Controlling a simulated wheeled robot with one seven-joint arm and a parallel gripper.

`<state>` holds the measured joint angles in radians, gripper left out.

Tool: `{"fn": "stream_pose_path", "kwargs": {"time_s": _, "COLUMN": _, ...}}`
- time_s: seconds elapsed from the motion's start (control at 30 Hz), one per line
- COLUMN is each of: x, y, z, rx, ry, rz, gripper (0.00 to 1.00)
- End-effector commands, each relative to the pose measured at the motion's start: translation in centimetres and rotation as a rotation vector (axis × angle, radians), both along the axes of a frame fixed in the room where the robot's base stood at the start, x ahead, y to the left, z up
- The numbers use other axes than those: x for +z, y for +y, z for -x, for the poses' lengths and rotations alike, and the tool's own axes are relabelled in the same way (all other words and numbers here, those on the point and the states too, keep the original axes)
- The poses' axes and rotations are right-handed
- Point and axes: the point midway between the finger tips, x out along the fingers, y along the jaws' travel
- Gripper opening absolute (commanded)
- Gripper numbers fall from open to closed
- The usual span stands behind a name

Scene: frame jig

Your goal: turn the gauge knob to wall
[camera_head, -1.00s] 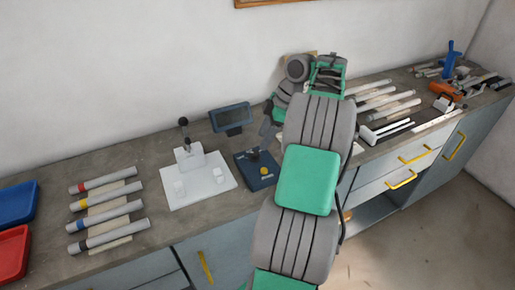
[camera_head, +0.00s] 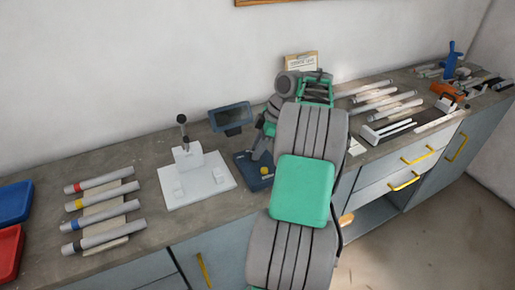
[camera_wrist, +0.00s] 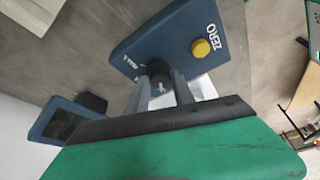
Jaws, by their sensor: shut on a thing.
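The gauge is a dark blue box (camera_head: 243,171) on the worktop, with a yellow button (camera_head: 265,171) on it. In the wrist view the box (camera_wrist: 160,35) shows the word ZERO beside the yellow button (camera_wrist: 201,48), and smaller lettering near the knob that I cannot read surely. The black gauge knob (camera_wrist: 158,70) sits on the box between the fingers of my gripper (camera_wrist: 161,86), which is shut on it. In the head view my arm covers the knob. A dark display (camera_head: 232,117) stands behind the box; it also shows in the wrist view (camera_wrist: 62,123).
A white fixture plate (camera_head: 205,188) with an upright lever stands left of the gauge. Several grey tubes with coloured bands (camera_head: 105,207) lie further left, near a blue tray (camera_head: 12,202) and a red tray (camera_head: 10,252). More tubes (camera_head: 375,100) lie to the right.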

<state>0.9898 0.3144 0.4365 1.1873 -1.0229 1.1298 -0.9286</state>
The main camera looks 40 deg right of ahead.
Motion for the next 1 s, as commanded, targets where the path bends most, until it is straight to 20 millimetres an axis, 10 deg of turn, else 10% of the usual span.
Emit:
{"fn": "stream_pose_path", "kwargs": {"time_s": 0.23, "x": 0.01, "y": 0.00, "z": 0.00, "rx": 0.000, "ry": 0.000, "rz": 0.000, "gripper": 0.00}}
{"fn": "stream_pose_path", "kwargs": {"time_s": 1.0, "x": -0.27, "y": 0.17, "z": 0.15, "rx": -0.224, "ry": -0.002, "rz": 0.003, "gripper": 0.00}}
